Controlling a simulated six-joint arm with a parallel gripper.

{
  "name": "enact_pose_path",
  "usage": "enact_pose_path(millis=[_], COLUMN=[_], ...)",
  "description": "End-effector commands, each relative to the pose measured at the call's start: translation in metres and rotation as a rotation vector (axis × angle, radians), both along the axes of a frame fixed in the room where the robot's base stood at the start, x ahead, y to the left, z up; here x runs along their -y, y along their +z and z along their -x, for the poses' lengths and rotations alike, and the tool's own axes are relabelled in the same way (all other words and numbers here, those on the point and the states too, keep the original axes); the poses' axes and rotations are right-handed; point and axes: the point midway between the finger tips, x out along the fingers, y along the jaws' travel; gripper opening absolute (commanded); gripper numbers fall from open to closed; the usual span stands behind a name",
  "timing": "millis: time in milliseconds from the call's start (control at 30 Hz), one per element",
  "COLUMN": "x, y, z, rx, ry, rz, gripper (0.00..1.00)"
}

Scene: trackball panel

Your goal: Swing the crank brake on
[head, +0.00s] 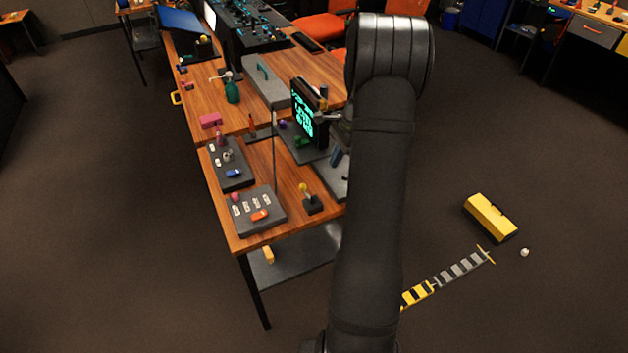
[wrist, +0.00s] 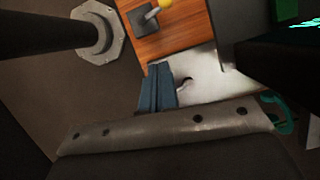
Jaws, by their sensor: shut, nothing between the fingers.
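I cannot tell for certain which part is the crank brake. A small lever with a yellow knob (head: 303,187) stands on a dark base on the wooden table, left of my gripper (head: 336,157). The yellow knob also shows at the top of the wrist view (wrist: 166,4). In the wrist view my gripper (wrist: 157,88) has its two blue-grey fingers together, empty, over a light grey plate (wrist: 205,70). My arm hides part of the table's right side in the head view. A teal curved piece (wrist: 287,122) shows at the wrist view's right edge, partly cut off.
A dark screen with cyan text (head: 308,112) stands just left of my wrist. Two grey panels with switches, the nearer one (head: 270,222), lie at the table's front left.

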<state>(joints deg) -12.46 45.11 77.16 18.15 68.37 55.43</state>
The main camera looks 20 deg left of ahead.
Motion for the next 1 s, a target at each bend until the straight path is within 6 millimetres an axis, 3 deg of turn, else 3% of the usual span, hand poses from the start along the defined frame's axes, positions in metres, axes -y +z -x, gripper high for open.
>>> enact_pose_path(millis=[200, 633, 767, 1000], x=[0.010, 0.008, 0.004, -0.013], y=[0.007, 0.003, -0.010, -0.058], z=[-0.012, -0.011, -0.008, 0.002], rx=[-0.011, -0.014, -0.014, -0.015], ry=[-0.150, -0.154, -0.154, -0.152], rz=[-0.043, -0.045, -0.045, -0.044], gripper=[0.00, 0.00, 0.00, 0.00])
